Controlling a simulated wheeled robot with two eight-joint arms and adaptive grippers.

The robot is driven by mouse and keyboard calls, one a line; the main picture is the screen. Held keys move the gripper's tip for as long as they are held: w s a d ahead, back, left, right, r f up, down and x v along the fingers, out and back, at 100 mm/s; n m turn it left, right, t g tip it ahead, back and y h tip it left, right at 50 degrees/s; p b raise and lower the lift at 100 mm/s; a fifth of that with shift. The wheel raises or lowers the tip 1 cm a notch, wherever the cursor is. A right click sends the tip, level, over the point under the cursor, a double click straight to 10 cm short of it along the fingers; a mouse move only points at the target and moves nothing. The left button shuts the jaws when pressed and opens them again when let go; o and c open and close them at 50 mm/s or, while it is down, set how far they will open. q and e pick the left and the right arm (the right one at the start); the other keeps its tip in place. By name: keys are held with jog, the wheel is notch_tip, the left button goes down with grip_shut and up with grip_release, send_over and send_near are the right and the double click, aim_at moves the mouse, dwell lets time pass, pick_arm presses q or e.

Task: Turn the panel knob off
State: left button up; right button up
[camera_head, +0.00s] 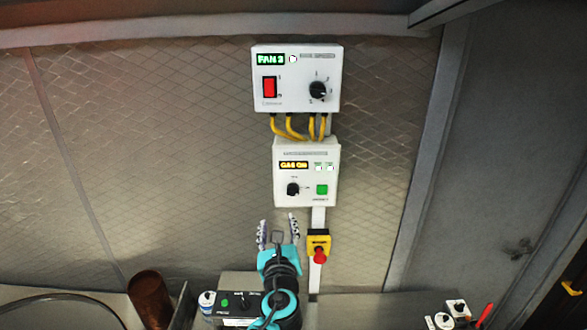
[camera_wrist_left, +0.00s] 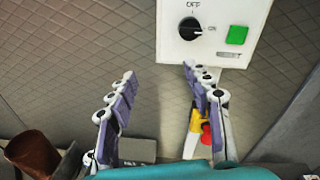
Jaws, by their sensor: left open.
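A white gas panel (camera_head: 308,190) is on the tiled wall, with a lit display that appears to read GAS ON. Its black knob (camera_head: 293,189) is at the lower left, beside a green button (camera_head: 322,190). In the left wrist view the knob (camera_wrist_left: 190,28) has OFF above it and ON to its right; its pointer seems turned toward ON. My left gripper (camera_head: 278,224) is open and empty below the panel, pointing up, apart from the knob. Its two fingers (camera_wrist_left: 158,76) are spread in the wrist view. My right gripper is not in view.
A fan panel (camera_head: 296,95) with a red switch and black dial is above, joined by yellow cables (camera_head: 290,127). A yellow box with a red emergency button (camera_head: 320,256) is just right of my gripper. A brown cylinder (camera_head: 150,299) stands lower left.

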aim_at(293, 195)
pick_arm(q)
jog(key=d+r+m+h+p, duration=0.1)
jog(key=d+r+m+p, duration=0.1)
jog(key=d+r+m, duration=0.2)
jog(key=shift+t, duration=0.4)
jog(key=w, duration=0.8)
jog(key=shift+w+a+f, duration=0.15)
jog(key=shift+w+f, duration=0.05)
jog(key=shift+f, duration=0.1)
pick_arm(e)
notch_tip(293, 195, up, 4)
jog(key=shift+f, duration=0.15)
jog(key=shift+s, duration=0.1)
pick_arm(q)
jog(key=c, duration=1.1)
